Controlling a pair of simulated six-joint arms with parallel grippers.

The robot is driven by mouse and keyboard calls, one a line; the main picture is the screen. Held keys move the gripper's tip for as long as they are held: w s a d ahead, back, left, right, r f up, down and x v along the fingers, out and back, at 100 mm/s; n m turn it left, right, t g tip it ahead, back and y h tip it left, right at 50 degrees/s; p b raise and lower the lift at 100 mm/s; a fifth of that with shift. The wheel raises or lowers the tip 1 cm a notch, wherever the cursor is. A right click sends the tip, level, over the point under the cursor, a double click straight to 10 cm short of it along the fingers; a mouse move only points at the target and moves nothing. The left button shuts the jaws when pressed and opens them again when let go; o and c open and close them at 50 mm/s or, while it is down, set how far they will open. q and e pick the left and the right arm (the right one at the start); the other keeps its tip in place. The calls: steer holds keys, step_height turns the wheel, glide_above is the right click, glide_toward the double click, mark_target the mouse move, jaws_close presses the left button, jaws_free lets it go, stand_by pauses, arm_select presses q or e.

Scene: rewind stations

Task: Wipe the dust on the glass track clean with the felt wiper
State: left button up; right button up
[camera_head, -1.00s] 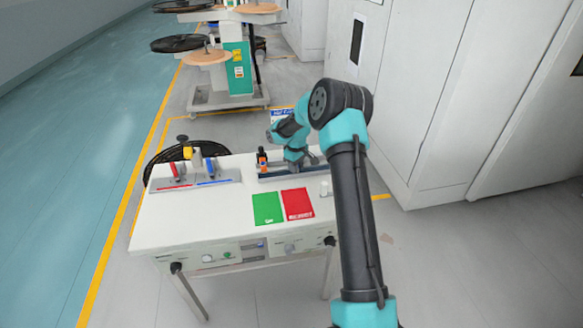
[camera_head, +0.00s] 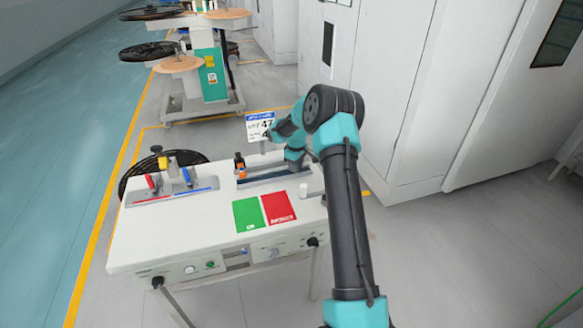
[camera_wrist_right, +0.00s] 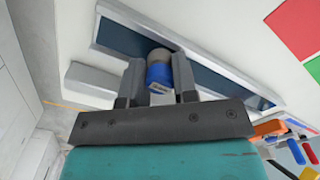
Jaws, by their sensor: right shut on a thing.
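The glass track (camera_head: 266,179) is a long dark blue strip in a pale frame at the back of the white table. In the right wrist view the track (camera_wrist_right: 215,78) runs diagonally under my right gripper (camera_wrist_right: 158,82). That gripper is shut on the felt wiper (camera_wrist_right: 158,73), a small blue and grey piece, over the track. Whether the wiper touches the glass I cannot tell. In the head view my right gripper (camera_head: 294,166) is at the right part of the track, and the wiper is hidden. I cannot make out dust. My left gripper is not in view.
A green mat (camera_head: 247,214) and a red mat (camera_head: 278,208) lie in front. A white cylinder (camera_head: 303,191) stands right of them. A grey rack with coloured handles (camera_head: 168,190) is at left.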

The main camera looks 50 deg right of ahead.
mark_target(260, 179)
steer(key=shift+s+d, duration=0.1)
steer(key=shift+d, duration=0.15)
steer(key=shift+a, duration=0.3)
steer(key=shift+w+a, duration=1.25)
steer(key=shift+a, duration=0.95)
steer(key=shift+w+a, duration=1.3)
steer(key=shift+a, duration=0.9)
steer(key=shift+w+a, duration=1.25)
steer(key=shift+a, duration=0.95)
step_height(260, 179, up, 8)
steer(key=shift+r, duration=0.15)
steer(key=shift+a, duration=0.1)
